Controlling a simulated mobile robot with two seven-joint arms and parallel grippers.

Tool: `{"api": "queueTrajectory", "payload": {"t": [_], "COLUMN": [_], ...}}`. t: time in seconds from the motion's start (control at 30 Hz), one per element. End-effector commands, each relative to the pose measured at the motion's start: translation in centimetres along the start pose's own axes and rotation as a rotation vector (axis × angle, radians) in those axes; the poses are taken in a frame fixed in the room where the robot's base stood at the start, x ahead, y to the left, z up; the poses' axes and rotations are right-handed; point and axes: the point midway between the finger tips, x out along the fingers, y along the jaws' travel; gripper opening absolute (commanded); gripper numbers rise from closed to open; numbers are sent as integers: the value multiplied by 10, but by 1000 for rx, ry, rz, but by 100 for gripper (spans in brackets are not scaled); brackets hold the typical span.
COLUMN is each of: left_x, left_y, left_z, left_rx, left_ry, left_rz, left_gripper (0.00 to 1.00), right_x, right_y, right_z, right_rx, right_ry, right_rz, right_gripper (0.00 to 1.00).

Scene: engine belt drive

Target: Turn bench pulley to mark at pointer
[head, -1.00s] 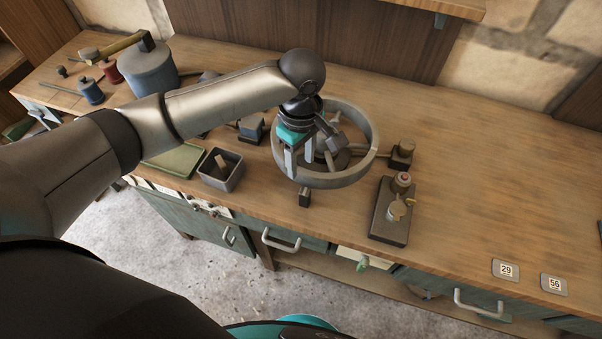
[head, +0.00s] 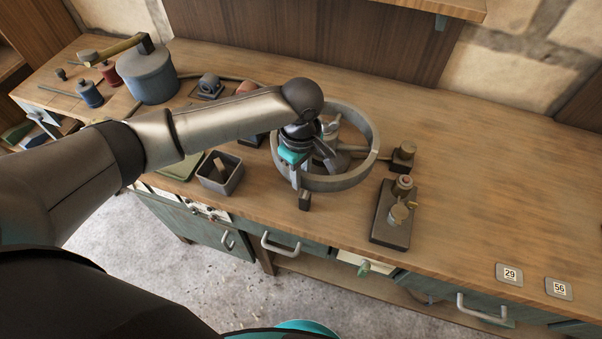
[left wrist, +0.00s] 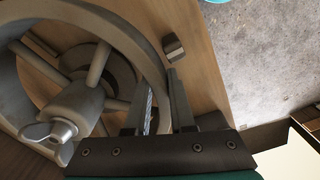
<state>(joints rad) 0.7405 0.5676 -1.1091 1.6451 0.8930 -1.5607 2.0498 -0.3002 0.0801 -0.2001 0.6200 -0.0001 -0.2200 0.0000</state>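The bench pulley (head: 371,142) is a big grey spoked wheel lying on the bench. Its rim (left wrist: 143,43), spokes and hub with a wing nut (left wrist: 50,132) show in the left wrist view. My left gripper (head: 300,186) is at the rim's front-left part. In the left wrist view the fingers (left wrist: 162,88) straddle the rim, one inside and one outside; whether they press on it is unclear. A small dark block (head: 305,201) stands just in front of the rim, and also shows in the left wrist view (left wrist: 173,47). I cannot make out a mark. My right gripper is out of view.
A dark block with a knob (head: 404,154) stands right of the pulley, and a dark plate with brass fittings (head: 388,232) lies in front of it. A grey open box (head: 235,180) is to the left. The bench on the right is mostly clear, with number tags (head: 509,273).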

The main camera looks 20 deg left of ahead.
Motion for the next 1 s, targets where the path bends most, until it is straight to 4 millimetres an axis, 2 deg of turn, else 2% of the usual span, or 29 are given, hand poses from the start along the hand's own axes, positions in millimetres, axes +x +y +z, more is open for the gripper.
{"api": "queueTrajectory", "payload": {"t": [0.03,0.13,1.0], "left_x": [0,0,0], "left_y": [-1,-1,-2], "left_z": [1,1,1], "left_rx": [1,1,3], "left_ry": [-1,-1,-3], "left_rz": [-3,-3,-6], "left_gripper": [10,0,0], "right_x": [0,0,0], "right_y": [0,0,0], "right_z": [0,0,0], "right_rx": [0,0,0], "right_ry": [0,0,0], "right_rz": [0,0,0], "right_gripper": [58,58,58]}}
